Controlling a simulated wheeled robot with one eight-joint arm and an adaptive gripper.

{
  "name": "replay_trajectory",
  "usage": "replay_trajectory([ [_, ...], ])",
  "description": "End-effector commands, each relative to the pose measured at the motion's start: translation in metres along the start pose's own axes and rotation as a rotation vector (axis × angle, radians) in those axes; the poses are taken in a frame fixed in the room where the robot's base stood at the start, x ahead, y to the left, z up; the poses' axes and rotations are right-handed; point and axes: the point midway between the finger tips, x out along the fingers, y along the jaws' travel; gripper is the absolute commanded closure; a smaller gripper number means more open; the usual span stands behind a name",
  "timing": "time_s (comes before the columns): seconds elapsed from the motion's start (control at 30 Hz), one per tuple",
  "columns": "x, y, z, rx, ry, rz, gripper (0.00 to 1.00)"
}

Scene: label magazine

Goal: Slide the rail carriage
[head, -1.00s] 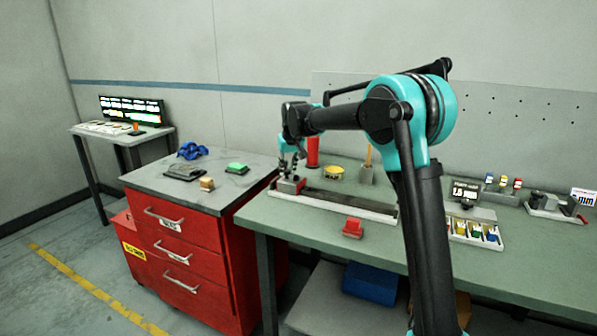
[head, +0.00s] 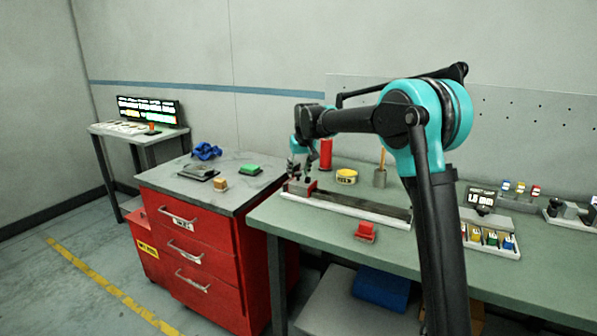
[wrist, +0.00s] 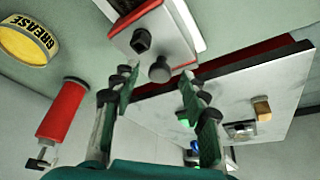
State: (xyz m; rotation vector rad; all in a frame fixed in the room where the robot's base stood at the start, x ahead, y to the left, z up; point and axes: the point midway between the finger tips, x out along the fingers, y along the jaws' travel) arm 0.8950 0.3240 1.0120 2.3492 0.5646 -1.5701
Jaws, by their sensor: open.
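The rail (head: 350,208) lies along the green bench in the head view, a dark track in a pale base. The carriage (head: 311,186), a grey and red block, sits at the rail's left end. In the wrist view the carriage (wrist: 178,42) is at top centre, with a round grey knob (wrist: 160,70) and a dark square fitting on it. My gripper (head: 300,178) is just over the carriage. In the wrist view its fingers (wrist: 158,84) are open and spread to either side below the knob, with nothing between them. Whether they touch the carriage cannot be told.
A red cylinder (head: 326,153) and a yellow grease tin (head: 346,177) stand behind the rail. A red block (head: 366,232) lies in front of it. A red drawer cabinet (head: 190,250) with small items on top stands left of the bench.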

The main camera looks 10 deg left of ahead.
Motion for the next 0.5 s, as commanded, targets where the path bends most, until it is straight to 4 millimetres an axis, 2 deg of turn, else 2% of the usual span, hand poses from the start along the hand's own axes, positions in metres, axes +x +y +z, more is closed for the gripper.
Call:
replay_trajectory([
  [0.17,-0.023,0.0,0.0,0.0,0.0,0.0,0.56],
  [0.5,-0.09,0.0,0.0,0.0,0.0,0.0,0.56],
])
